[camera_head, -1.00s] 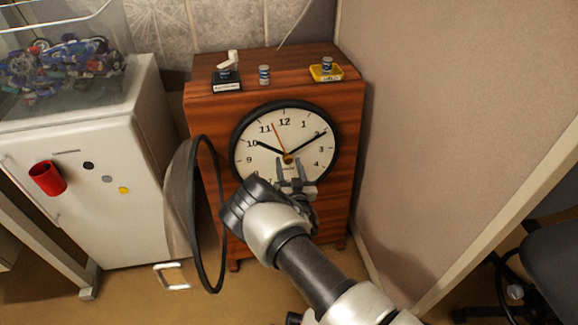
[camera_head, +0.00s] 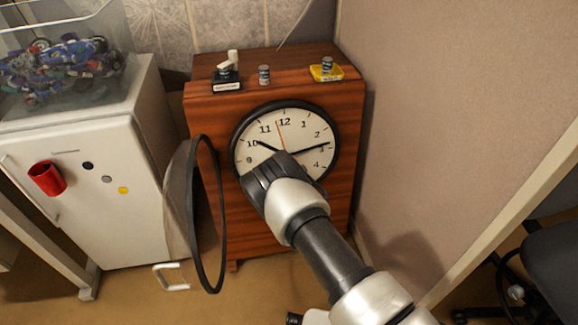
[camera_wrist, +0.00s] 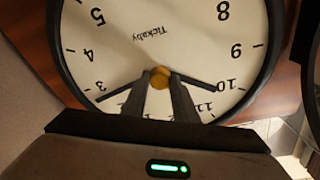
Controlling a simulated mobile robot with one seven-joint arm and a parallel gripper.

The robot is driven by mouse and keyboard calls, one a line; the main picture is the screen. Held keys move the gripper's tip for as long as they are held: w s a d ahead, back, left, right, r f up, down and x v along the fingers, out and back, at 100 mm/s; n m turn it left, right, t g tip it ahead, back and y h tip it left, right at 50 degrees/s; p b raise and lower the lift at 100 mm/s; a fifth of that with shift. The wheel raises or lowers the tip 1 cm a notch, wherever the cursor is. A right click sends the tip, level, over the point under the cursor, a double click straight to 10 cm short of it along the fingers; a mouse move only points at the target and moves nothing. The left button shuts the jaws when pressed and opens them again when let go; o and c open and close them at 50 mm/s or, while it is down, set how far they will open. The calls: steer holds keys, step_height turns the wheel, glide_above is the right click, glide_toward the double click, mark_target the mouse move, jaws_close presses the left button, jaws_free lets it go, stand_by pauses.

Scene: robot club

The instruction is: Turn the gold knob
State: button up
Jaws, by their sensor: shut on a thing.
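The gold knob (camera_wrist: 160,77) sits at the centre of the clock face (camera_wrist: 165,25), which the wrist view shows upside down. My gripper (camera_wrist: 162,78) has its two dark fingers shut on the knob, one on each side. In the head view the clock face (camera_head: 300,130) is on the front of a wooden cabinet, and my wrist and hand hide the knob and fingertips. The black hour hand (camera_head: 268,146) points near 10 and the black minute hand (camera_head: 312,148) points a little before 3. A thin orange hand (camera_head: 280,134) points just left of 12.
The clock's round glass cover (camera_head: 208,215) stands swung open at the left of the wooden cabinet (camera_head: 210,112). Small items and a yellow tray (camera_head: 318,73) stand on top. A white fridge (camera_head: 90,215) is at left; a beige partition (camera_head: 440,120) is close at right.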

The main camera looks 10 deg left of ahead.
steer(key=m+g+b, duration=0.1)
steer(key=m, duration=0.5)
steer(key=m+b, duration=0.1)
steer(key=m, duration=0.6)
steer(key=m+g+b, duration=0.1)
steer(key=m, duration=0.5)
steer(key=shift+a+r+g+h, duration=0.1)
steer(key=shift+r+g+h, duration=0.2)
steer(key=shift+r+h, duration=0.1)
steer(key=shift+m, duration=0.4)
steer(key=o, duration=1)
steer(key=shift+o, duration=0.2)
steer(key=p+v, duration=0.4)
steer(key=v, duration=1.3)
steer(key=shift+s, duration=0.2)
